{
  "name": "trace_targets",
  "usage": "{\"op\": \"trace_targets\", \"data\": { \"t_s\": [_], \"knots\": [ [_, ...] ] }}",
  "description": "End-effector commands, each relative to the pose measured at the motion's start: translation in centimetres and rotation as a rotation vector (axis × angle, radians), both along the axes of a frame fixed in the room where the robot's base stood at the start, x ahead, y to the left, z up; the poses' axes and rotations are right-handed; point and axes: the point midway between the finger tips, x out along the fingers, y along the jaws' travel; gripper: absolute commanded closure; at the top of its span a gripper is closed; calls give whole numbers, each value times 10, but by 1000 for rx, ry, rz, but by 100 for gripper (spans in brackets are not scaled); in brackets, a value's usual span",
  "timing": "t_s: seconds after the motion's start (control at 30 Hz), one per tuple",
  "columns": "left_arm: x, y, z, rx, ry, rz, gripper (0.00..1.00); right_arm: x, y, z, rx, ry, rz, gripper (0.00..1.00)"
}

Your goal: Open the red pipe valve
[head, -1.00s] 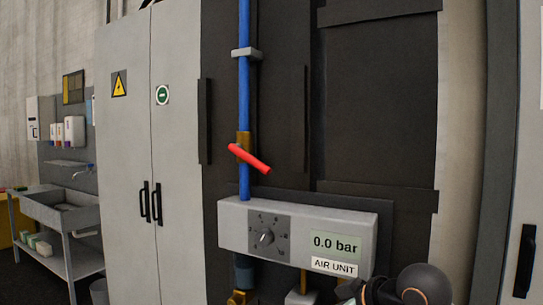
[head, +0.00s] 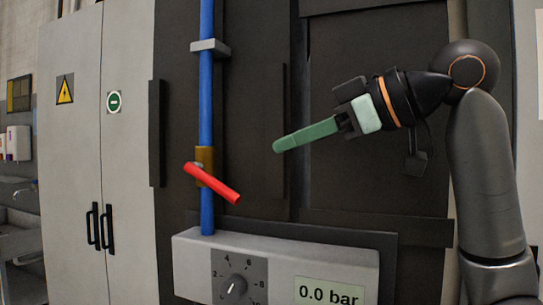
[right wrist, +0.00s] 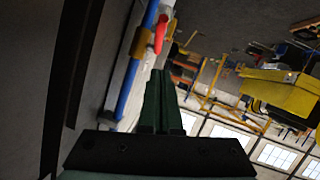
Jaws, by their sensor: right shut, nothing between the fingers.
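The red valve handle (head: 212,183) sits on a brass valve body (head: 205,160) on the vertical blue pipe (head: 206,100). The handle lies across the pipe, slanting down to the right. It also shows in the right wrist view (right wrist: 160,34), beyond the fingers. My right gripper (head: 280,146) is shut and empty, its green fingers pointing left. In the head view its tips are right of the handle and a little higher, apart from it. In the right wrist view the closed fingers (right wrist: 160,75) point toward the valve. My left gripper is not in view.
Below the valve is the grey air unit (head: 196,262) with a dial (head: 235,287) and a display (head: 330,292) reading 0.0 bar. A pipe clamp (head: 209,46) sits above. A grey cabinet (head: 75,170) stands at left. Dark panels back the pipe.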

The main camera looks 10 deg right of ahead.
Motion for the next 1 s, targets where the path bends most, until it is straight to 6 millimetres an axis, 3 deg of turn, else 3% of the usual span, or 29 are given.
{"op": "trace_targets", "data": {
  "t_s": [0.43, 0.63, 1.0],
  "knots": [
    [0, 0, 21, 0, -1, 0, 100, 63, 60, -31, 0, 5, 1, 100],
    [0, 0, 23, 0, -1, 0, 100, 74, 62, -56, 0, 3, 0, 100],
    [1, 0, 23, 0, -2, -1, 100, 78, 64, -64, 1, 0, -1, 100]
  ]
}}
